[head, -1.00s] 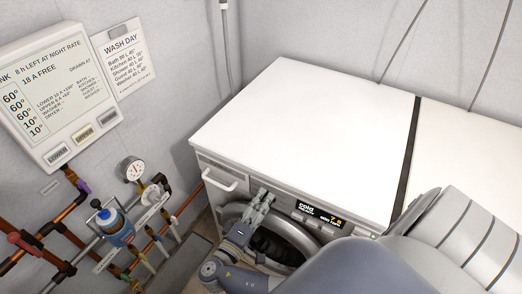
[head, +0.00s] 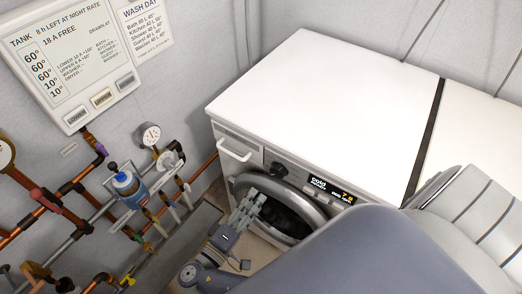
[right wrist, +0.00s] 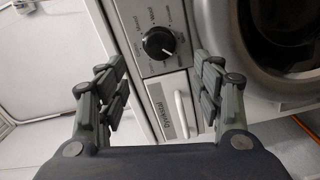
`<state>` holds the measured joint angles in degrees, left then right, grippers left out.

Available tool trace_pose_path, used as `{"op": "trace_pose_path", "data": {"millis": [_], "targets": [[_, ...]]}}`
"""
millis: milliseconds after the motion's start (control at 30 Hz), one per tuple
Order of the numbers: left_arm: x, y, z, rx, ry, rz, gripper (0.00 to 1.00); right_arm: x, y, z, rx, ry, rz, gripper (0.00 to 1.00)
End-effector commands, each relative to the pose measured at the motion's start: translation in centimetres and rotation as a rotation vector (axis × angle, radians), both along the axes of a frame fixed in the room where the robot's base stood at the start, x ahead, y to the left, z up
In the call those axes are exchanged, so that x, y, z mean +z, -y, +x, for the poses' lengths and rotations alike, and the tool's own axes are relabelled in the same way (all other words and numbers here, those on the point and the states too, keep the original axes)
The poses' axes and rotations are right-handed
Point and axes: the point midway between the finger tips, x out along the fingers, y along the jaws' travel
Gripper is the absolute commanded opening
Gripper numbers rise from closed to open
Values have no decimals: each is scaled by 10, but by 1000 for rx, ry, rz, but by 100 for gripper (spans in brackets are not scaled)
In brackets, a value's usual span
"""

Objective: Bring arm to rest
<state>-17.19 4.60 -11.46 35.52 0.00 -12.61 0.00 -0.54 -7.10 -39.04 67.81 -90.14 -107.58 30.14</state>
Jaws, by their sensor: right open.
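My right gripper (head: 248,208) is in front of the washing machine (head: 300,90), near the left side of its round door (head: 300,213). In the right wrist view the gripper (right wrist: 158,95) has its fingers spread wide with nothing between them. Beyond the fingers are the machine's black dial (right wrist: 159,43) and its drawer handle (right wrist: 181,113); I see no contact with them. The dark door opening fills the upper right of that view. My left gripper is not in view.
A tank panel (head: 70,60) and a wash day sheet (head: 148,32) hang on the left wall. Copper pipes, a gauge (head: 149,136) and a blue bottle-like fitting (head: 127,185) stand out below them. The white machine top is clear.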

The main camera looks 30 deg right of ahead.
Motion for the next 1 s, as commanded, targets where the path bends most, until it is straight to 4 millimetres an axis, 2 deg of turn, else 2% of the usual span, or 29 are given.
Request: {"op": "trace_pose_path", "data": {"millis": [200, 633, 733, 767, 867, 967, 1000], "targets": [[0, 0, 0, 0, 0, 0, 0, 0, -8, -4, -1, 0, 0, 61], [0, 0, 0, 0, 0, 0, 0, 0, -8, -4, -1, 0, 0, 61], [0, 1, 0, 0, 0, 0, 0, -6, -6, -3, 5, -20, 6, 61], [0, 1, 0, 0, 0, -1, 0, -12, -4, -3, 9, -40, 12, 61], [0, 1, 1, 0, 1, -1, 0, -49, 5, -6, 37, -162, 58, 61], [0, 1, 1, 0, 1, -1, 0, -111, 18, -18, 82, -354, 156, 61], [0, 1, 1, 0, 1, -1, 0, -140, 24, -28, 99, -434, 208, 61]]}}
